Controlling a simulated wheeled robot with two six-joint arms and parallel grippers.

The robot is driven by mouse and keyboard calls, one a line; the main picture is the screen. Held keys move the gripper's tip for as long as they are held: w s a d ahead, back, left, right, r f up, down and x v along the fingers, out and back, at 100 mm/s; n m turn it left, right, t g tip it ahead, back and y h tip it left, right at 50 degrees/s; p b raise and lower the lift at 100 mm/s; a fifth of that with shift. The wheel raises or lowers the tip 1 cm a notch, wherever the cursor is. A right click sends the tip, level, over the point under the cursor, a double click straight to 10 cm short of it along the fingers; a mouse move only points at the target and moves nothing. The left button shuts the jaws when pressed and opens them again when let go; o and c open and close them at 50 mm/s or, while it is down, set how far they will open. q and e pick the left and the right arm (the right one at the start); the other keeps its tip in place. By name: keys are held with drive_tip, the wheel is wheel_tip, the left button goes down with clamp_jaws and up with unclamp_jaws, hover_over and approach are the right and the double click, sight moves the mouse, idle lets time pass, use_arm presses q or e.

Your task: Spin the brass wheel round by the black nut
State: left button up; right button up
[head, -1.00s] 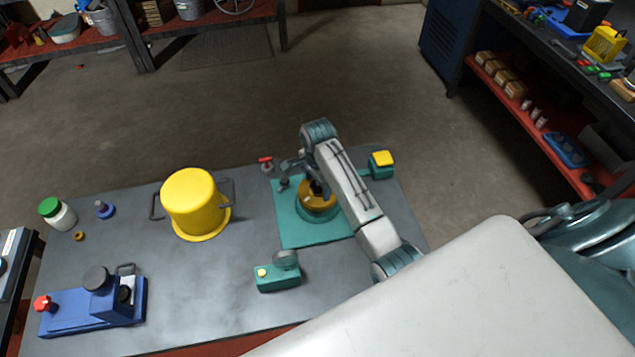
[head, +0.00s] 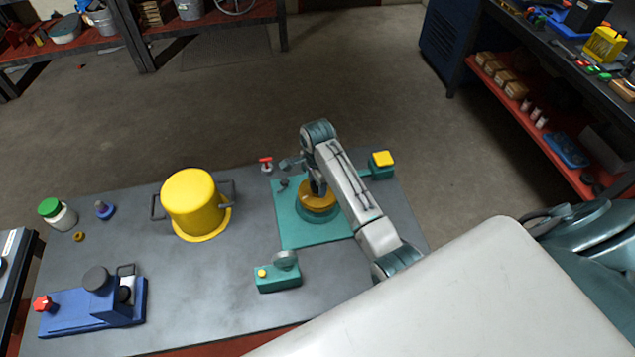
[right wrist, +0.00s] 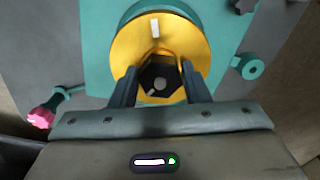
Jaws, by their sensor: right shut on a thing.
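The brass wheel (head: 316,203) lies flat on a round teal base on the teal plate (head: 290,228). In the right wrist view the wheel (right wrist: 127,50) has a white mark (right wrist: 154,27) on its top, at the side away from my gripper. The black nut (right wrist: 160,82) stands at its middle. My right gripper (right wrist: 160,90) is shut on the nut, one finger on each side of it. My left gripper is not in view.
A yellow pot (head: 190,200) with side handles stands left of the plate. A teal box with a yellow button (head: 277,277) is in front, another yellow-topped box (head: 382,163) behind right. A red-handled valve (head: 266,164) is behind. The table's front middle is clear.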

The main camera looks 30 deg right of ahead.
drive_tip(key=m, duration=0.6)
drive_tip(key=shift+m, duration=0.4)
drive_tip(key=m, duration=0.5)
drive_tip(key=shift+w+m, duration=0.1)
drive_tip(key=shift+m, duration=0.2)
drive_tip(key=o, duration=1)
